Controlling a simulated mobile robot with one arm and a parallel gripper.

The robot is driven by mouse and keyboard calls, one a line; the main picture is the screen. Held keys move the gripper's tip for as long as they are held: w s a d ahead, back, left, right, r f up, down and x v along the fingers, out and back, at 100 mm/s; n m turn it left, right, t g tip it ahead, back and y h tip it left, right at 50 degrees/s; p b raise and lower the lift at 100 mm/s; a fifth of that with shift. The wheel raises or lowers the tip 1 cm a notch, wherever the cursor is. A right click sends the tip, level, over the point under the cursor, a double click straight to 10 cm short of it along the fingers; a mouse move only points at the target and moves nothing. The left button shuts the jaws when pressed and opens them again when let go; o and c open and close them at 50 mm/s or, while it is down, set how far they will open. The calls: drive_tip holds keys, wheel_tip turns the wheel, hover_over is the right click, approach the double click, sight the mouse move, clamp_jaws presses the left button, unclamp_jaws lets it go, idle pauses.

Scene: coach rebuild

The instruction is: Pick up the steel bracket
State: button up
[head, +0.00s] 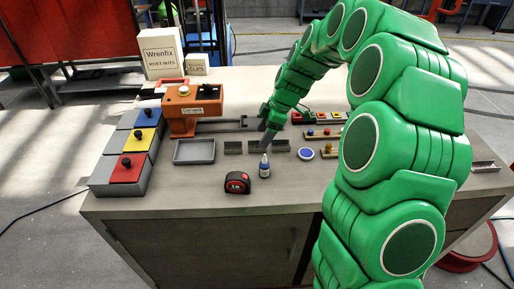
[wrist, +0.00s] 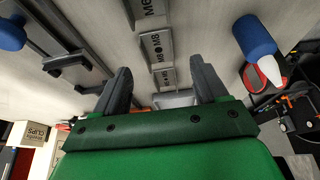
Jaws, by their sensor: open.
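My gripper (head: 267,138) is over the middle of the workbench (head: 150,205), pointing down behind the small bottle. In the wrist view its two dark fingers (wrist: 158,92) are spread apart, with nothing held between them. A pale grey, angled metal piece (head: 485,166) lies near the bench's right edge in the head view and may be the steel bracket. It is small there, partly behind my arm, and well apart from the gripper. I cannot make it out for certain in the wrist view.
Small grey labelled blocks or bins (wrist: 163,47) lie ahead of the fingers. A blue bottle (head: 265,166), a tape measure (head: 237,183) and a blue disc (head: 306,154) are close by. The orange vise (head: 194,108) and grey tray (head: 194,151) stand left.

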drive_tip(key=x, duration=0.4)
drive_tip(key=shift+w+d+f, duration=0.1)
drive_tip(key=shift+f, duration=0.05)
drive_tip(key=shift+c, duration=0.3)
drive_tip(key=c, duration=1.1)
